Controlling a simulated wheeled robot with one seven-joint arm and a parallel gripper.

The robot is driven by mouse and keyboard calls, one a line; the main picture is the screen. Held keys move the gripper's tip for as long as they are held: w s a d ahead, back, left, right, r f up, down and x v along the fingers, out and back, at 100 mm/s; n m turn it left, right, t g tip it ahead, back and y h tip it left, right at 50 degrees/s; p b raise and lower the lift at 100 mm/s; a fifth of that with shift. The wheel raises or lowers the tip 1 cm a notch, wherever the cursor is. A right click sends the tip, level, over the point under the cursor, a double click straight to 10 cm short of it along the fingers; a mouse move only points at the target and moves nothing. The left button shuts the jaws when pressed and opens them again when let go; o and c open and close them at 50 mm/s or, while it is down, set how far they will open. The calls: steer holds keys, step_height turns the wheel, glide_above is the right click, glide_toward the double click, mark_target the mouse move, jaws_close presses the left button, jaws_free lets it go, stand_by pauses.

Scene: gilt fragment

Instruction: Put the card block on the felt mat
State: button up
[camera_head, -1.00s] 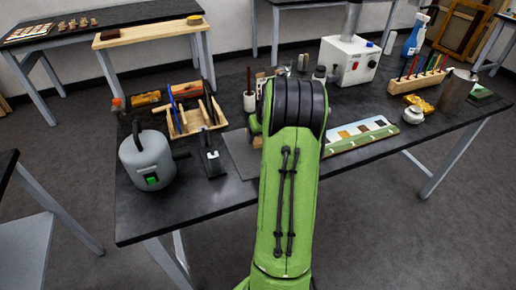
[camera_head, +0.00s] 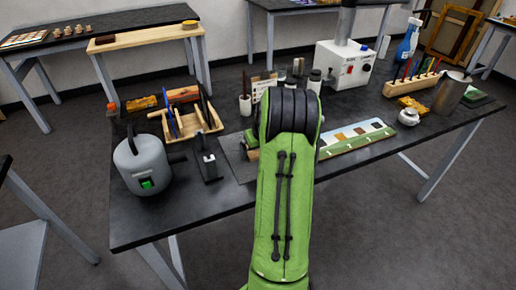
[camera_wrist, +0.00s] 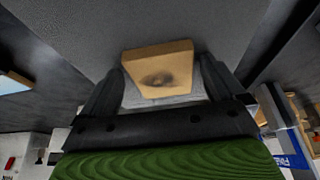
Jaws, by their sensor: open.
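The card block, a tan block with a dark smudge on its face (camera_wrist: 158,60), shows between my fingertips in the wrist view. It appears to rest on the grey felt mat (camera_wrist: 225,25). My gripper (camera_wrist: 161,80) is open, one finger on each side of the block; I cannot tell whether either finger touches it. In the head view the felt mat (camera_head: 236,168) lies on the dark bench, partly hidden by my green arm.
Left of the mat stand a black upright holder (camera_head: 207,163), a wooden rack (camera_head: 208,122) and a grey canister (camera_head: 147,165). A white box (camera_head: 343,65) stands behind.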

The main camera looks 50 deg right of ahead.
steer(key=shift+a, duration=0.1)
steer(key=p+v, duration=0.3)
steer(key=v, duration=0.9)
steer(key=w+a+r+n, duration=0.25)
steer(key=a+r, duration=0.35)
steer(key=a, duration=0.7)
steer(key=s+a+r+n+t+y, duration=0.15)
steer(key=s+a, duration=0.25)
steer(key=a, duration=0.6)
steer(key=s+a+r+n, duration=0.1)
steer(key=s+a+r, duration=0.15)
steer(key=a, duration=0.65)
steer(key=s+a+f+n, duration=0.1)
steer(key=s+a+f, duration=0.1)
steer(key=s+a, duration=0.2)
steer(key=s+y, duration=0.1)
steer(key=s, duration=0.2)
steer(key=shift+s+a+f, duration=0.2)
steer(key=shift+s+a, duration=0.15)
